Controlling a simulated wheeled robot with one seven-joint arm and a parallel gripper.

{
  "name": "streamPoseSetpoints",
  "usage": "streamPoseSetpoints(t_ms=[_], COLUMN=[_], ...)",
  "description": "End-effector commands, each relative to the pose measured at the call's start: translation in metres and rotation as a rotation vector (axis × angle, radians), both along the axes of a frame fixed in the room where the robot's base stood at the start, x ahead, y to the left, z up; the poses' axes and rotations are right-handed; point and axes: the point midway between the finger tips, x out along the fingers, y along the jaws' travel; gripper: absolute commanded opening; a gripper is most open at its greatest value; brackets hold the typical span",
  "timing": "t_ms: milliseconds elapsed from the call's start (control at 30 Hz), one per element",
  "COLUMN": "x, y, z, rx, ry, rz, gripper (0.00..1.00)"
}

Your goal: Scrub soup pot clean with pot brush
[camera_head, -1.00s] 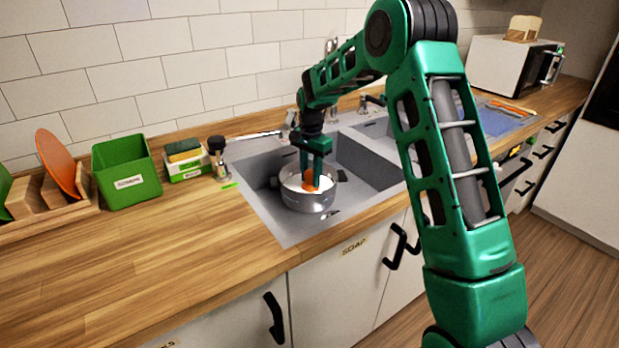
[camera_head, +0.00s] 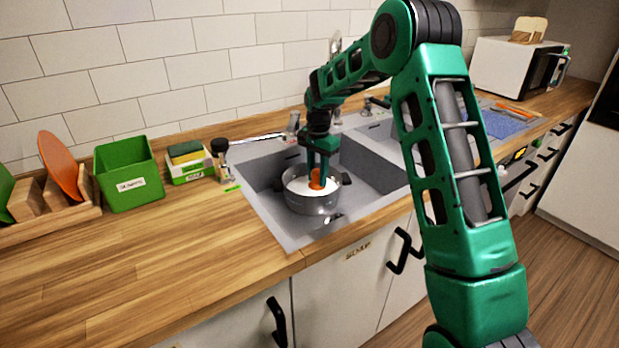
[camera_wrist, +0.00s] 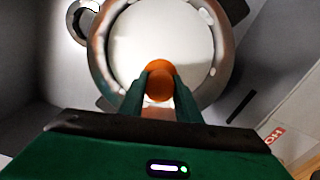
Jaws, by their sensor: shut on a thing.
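The soup pot (camera_head: 312,203) is grey metal with a whitish inside and dark handles. It stands upright in the left sink basin. My gripper (camera_head: 318,168) points down over the pot and is shut on an orange thing, taken to be the pot brush (camera_head: 317,179). In the wrist view my gripper (camera_wrist: 160,85) holds the orange brush (camera_wrist: 159,80) over the near part of the pot's white inside (camera_wrist: 165,38). The brush's lower end is hidden, so I cannot tell whether it touches the pot.
The faucet (camera_head: 293,124) is behind the basin. A green bin (camera_head: 128,176), a sponge on a green-white box (camera_head: 188,160) and a dark-topped bottle (camera_head: 220,158) stand left of the sink. A rack with an orange plate (camera_head: 60,166) is farther left. The front-left counter is clear.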

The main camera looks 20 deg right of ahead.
Motion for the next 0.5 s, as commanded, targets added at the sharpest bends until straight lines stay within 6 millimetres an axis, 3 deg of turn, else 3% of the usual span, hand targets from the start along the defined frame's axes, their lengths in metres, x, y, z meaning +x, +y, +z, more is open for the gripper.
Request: streamPoseSetpoints(t_ms=[400, 467, 500], x=[0.002, 0.002, 0.002], y=[0.036, 0.034, 0.033], z=[0.001, 0.005, 0.018], rx=[0.003, 0.002, 0.002], ry=[-0.001, -0.001, -0.005], rz=[0.000, -0.002, -0.002], gripper=[0.02, 0.02, 0.02])
